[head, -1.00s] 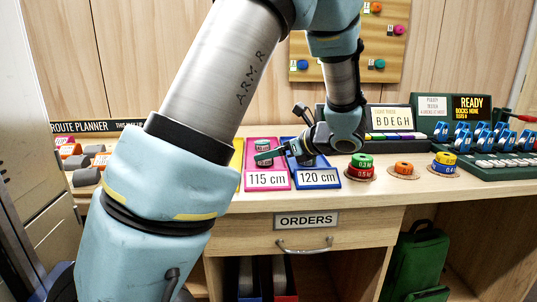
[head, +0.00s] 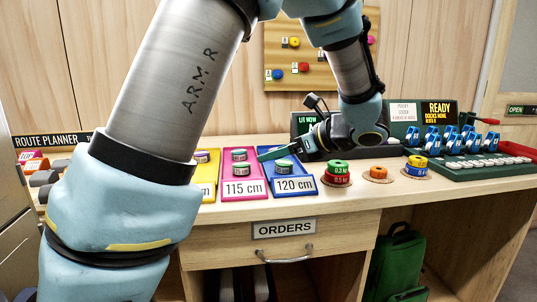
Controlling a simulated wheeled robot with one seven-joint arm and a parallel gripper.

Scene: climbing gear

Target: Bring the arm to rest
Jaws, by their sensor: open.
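My arm reaches from the lower left over the top of the view and down to the counter (head: 420,183). My gripper (head: 270,154) points left, low above the back of the blue 120 cm tray (head: 295,186). A green-tipped finger shows, and the jaws are open with nothing seen between them. A green-topped round piece (head: 284,165) lies on the blue tray just below the gripper, apart from it as far as I can tell. The pink 115 cm tray (head: 243,188) holds two similar pieces. The far finger is hard to make out.
A yellow tray (head: 207,190) stands left of the pink one. Stacked colored discs (head: 337,172) stand to the right. A green rack with blue devices (head: 450,142) is farther right. The orders drawer (head: 285,240) is shut below the counter. A pegboard (head: 290,60) hangs behind.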

